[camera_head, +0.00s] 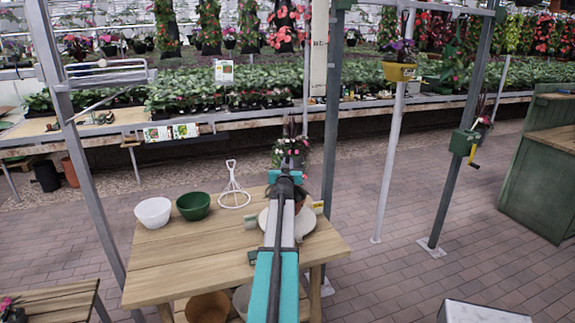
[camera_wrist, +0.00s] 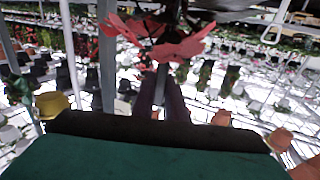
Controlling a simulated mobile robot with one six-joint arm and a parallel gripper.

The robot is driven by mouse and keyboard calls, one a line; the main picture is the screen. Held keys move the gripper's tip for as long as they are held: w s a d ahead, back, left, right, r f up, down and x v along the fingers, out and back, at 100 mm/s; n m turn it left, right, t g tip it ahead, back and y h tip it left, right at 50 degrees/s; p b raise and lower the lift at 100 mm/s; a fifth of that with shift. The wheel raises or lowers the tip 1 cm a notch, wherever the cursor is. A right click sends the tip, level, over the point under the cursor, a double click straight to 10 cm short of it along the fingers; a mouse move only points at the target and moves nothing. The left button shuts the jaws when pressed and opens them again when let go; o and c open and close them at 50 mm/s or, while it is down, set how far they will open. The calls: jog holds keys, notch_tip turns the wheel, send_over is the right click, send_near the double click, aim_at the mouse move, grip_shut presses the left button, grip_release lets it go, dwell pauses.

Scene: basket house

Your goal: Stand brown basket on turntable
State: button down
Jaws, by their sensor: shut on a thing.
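The brown basket (camera_head: 302,197) carries green leaves and pink-red flowers and is partly hidden behind my arm in the head view. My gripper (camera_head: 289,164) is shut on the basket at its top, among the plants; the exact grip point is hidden. The pale round turntable (camera_head: 305,222) lies on the wooden table, below the basket in the picture. I cannot tell whether the basket touches it. In the wrist view, red flowers show close beyond my gripper (camera_wrist: 163,85), and the basket body is not clear.
The wooden table (camera_head: 165,265) also holds a white bowl (camera_head: 153,212), a green bowl (camera_head: 193,206) and a white wire stand (camera_head: 233,187) left of the turntable. Grey posts (camera_head: 462,140) rise around it. A yellow pot (camera_head: 399,72) hangs at the upper right.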

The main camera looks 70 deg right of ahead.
dwell(0.4)
jog(key=shift+f+b, duration=1.6)
jog(key=shift+f, duration=0.05)
jog(key=shift+f, duration=0.1)
jog(key=c, duration=1.8)
grip_release()
jog(key=shift+f, duration=0.15)
jog(key=shift+o, duration=0.2)
jog(key=shift+r, duration=0.2)
jog(key=v, duration=1.2)
jog(key=shift+f, duration=0.1)
